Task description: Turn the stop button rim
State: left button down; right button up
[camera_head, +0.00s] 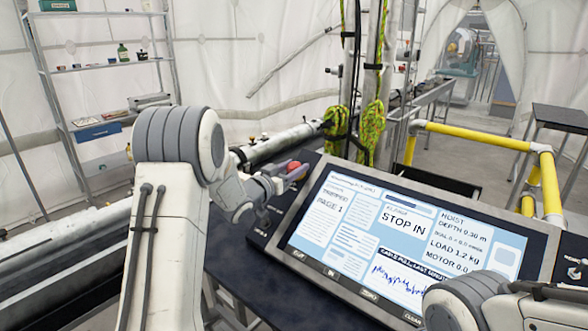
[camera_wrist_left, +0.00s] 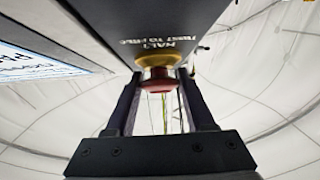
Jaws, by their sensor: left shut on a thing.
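The stop button (camera_head: 293,169) is a red knob on the dark housing left of the screen. In the left wrist view its red rim (camera_wrist_left: 158,85) sits below a yellow collar (camera_wrist_left: 158,60), under a dark panel with white lettering. My left gripper (camera_head: 284,177) has its two fingers on either side of the red rim and is shut on it. The fingers partly hide the button in the head view. My right arm shows at the lower right of the head view, but its gripper is out of view.
A console screen (camera_head: 365,232) reading "STOP IN" stands tilted right beside the button. Yellow railings (camera_head: 478,137) are behind it at the right. Poles with a green rope (camera_head: 371,118) rise behind the console. A shelf (camera_head: 95,68) stands at the back left.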

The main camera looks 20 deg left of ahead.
pick_arm(q)
jog(key=m+g+h, duration=0.1)
jog(key=m+h, duration=0.1)
jog(key=m, duration=0.1)
jog(key=shift+a+h, duration=0.1)
jog(key=shift+h, duration=0.2)
jog(key=shift+m+g+h+p, duration=0.35)
jog(key=shift+m+g+h, duration=0.55)
jog(key=shift+m, duration=0.45)
jog(key=shift+m+g+h+p, duration=0.3)
jog(key=shift+m+g+h, duration=0.4)
jog(key=shift+m+h, duration=0.55)
jog(key=shift+c, duration=1.3)
grip_release()
jog(key=b+v, duration=0.2)
jog(key=v, duration=0.8)
jog(key=shift+s, duration=0.2)
jog(key=shift+r, duration=0.15)
